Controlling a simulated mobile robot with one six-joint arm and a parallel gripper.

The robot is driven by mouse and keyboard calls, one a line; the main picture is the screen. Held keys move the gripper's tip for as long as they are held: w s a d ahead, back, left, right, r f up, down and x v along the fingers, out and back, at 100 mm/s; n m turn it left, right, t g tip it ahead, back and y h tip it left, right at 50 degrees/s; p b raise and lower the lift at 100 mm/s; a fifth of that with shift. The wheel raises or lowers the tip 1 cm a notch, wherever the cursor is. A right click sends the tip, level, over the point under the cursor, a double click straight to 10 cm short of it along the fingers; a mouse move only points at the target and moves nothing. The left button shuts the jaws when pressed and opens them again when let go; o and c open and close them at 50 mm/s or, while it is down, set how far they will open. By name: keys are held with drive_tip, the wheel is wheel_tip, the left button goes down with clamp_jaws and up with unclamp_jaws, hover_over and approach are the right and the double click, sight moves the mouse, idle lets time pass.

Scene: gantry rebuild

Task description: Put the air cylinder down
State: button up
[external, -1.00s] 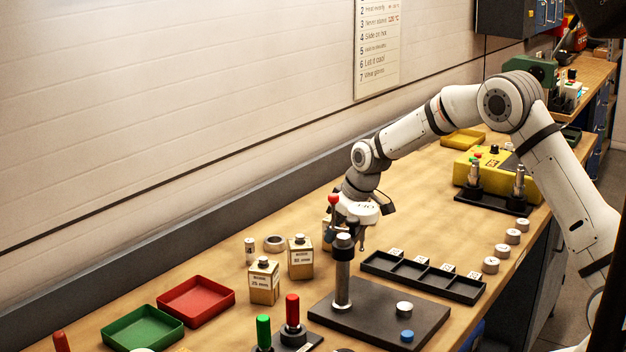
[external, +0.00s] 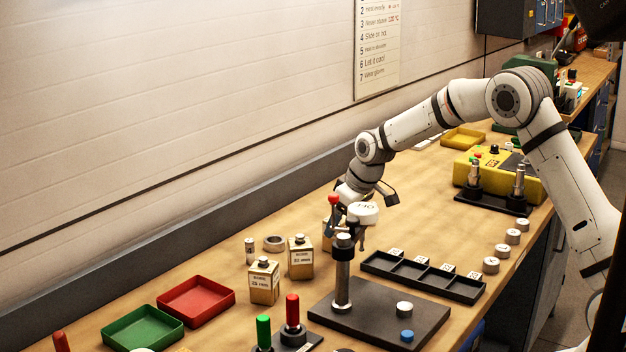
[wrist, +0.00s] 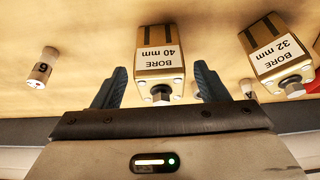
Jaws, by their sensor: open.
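Three tan, labelled air cylinders with metal tops stand on the bench. The 25 mm one (external: 264,282) and the 32 mm one (external: 300,258) stand clear at the left in the external view. The 32 mm one (wrist: 277,52) is also at the right of the wrist view. The 40 mm cylinder (wrist: 159,62) stands in line with the gap between my fingers. In the external view it is mostly hidden behind my gripper and the post. My gripper (wrist: 157,75) is open, with space between each finger and this cylinder.
A dark base plate (external: 385,325) with an upright metal post (external: 343,275) stands in front of my gripper. A black compartment tray (external: 420,280) is to its right. Red (external: 196,300) and green (external: 143,328) trays lie at left. A small numbered cylinder (wrist: 41,67) stands near.

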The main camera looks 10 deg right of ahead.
drive_tip(key=b+v, duration=0.1)
drive_tip(key=v, duration=0.9)
drive_tip(key=s+d+r+m+h, duration=0.1)
drive_tip(key=s+d+r+m, duration=0.3)
drive_tip(key=d, duration=0.6)
drive_tip(key=s+d+r, duration=0.1)
drive_tip(key=s+d, duration=0.4)
drive_tip(key=d, duration=0.4)
drive_tip(key=s+d+f+m+h, duration=0.1)
drive_tip(key=s+d+m, duration=0.1)
drive_tip(key=s+d, duration=0.5)
drive_tip(key=s+d+f+m+h, duration=0.1)
drive_tip(key=s+d+f+m, duration=0.1)
drive_tip(key=s+d, duration=0.6)
drive_tip(key=s+m, duration=0.1)
drive_tip(key=s, duration=0.4)
drive_tip(key=shift+s+f, duration=0.25)
drive_tip(key=shift+d, duration=0.15)
